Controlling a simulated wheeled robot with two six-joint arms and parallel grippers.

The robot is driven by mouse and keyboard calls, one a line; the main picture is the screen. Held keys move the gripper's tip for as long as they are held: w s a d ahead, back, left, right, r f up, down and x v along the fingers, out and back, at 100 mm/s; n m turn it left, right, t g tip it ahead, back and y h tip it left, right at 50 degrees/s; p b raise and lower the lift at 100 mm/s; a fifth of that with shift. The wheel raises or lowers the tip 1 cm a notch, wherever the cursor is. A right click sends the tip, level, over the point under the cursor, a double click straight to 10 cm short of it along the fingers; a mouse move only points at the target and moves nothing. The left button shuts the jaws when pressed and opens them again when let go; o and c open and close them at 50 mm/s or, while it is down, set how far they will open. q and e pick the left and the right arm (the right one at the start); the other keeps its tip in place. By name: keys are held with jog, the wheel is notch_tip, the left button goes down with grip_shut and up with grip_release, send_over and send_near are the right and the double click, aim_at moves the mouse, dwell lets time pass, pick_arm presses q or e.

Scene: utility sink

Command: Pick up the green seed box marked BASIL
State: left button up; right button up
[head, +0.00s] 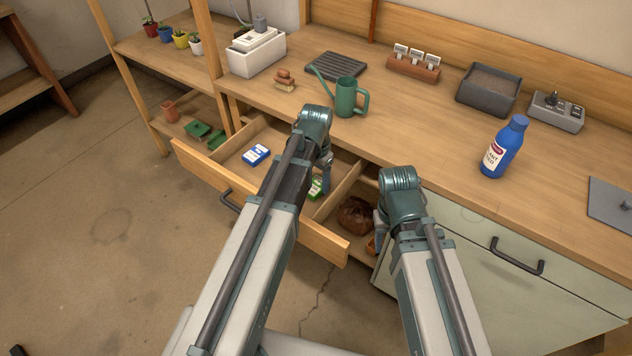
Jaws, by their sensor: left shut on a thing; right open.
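The green seed box (315,189) with a white label is in the open wooden drawer (213,179), partly hidden behind my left arm. Its lettering is too small to read. My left gripper (325,184) points down at the box and is shut on it. I cannot tell whether the box is clear of the drawer floor. A blue and white box (256,154) lies in the drawer's left part. My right gripper (380,240) is open, low beside the drawer's right end and mostly hidden by its own arm.
A drawer divider (337,192) stands right of the green box, with a brown bag (355,215) beyond it. On the bench above are a green watering can (346,97) and a blue bottle (504,147). A cabinet (480,265) is at right.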

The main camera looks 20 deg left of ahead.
notch_tip(320, 180, up, 10)
jog(key=p, duration=0.9)
jog(key=shift+p, duration=0.3)
